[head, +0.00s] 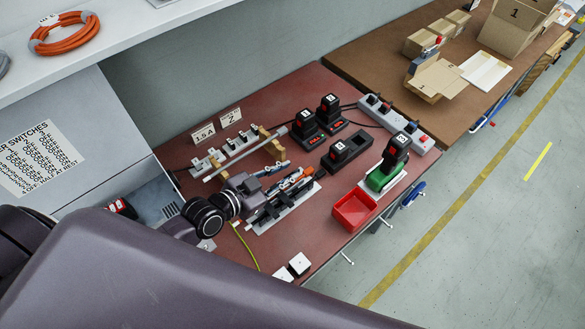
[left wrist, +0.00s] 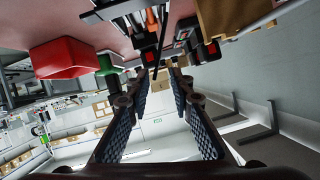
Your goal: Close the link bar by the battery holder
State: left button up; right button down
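A long grey bar (head: 245,154), which looks like the link bar, lies slantwise over the red bench by tan blocks (head: 271,143). Its far end is near the black holder with batteries (head: 318,120); I cannot tell whether it is latched. My left gripper (head: 268,194) is low over the bench, nearer the camera than the bar and apart from it. In the left wrist view its two padded fingers (left wrist: 160,82) are spread with nothing between them. Dark battery shapes (left wrist: 208,52) show beyond the fingertips. My right gripper is not in view.

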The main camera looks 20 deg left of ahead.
pick_arm(q)
jog(key=shift+v, duration=2.15)
jog(key=shift+d, duration=0.1)
jog(key=shift+c, duration=0.4)
